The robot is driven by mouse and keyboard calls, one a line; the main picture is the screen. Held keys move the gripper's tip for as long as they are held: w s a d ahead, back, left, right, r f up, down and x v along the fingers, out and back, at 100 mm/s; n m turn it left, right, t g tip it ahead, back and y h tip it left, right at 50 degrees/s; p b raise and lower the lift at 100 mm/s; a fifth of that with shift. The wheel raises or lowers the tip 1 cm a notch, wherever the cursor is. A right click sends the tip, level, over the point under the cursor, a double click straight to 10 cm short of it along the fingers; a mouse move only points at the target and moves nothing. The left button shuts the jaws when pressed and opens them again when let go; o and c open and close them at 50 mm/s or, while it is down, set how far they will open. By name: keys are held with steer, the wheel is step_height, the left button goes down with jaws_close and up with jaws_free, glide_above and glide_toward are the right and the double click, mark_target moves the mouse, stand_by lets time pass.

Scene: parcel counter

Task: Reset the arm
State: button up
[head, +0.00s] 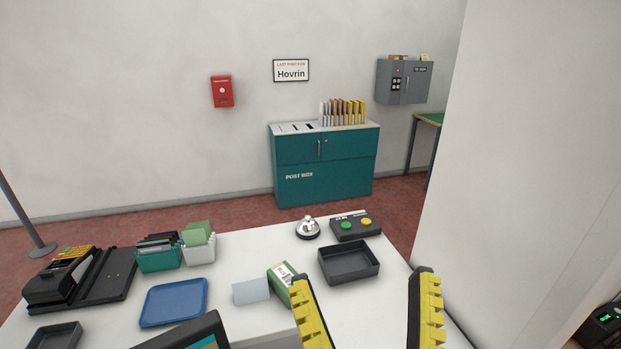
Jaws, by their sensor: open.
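My gripper (368,312) shows at the bottom of the head view, right of centre. Its two yellow ridged fingers with dark backs are wide apart, with nothing between them. It is in front of the white counter (230,262), near the counter's right side. The rest of my arm is out of view. The left finger overlaps a green and white box (280,275) in the picture; I cannot tell whether they touch.
A black tray (378,270), bell (307,228) and two-button box (355,226) stand beyond my gripper. A blue tray (148,312), card holders (160,261) and a black device (60,282) are left. A white wall (540,130) rises close on the right. The counter's middle has bare room.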

step_height(320, 180, up, 36)
steer(key=p, duration=3.2)
steer(key=shift+f, duration=0.2)
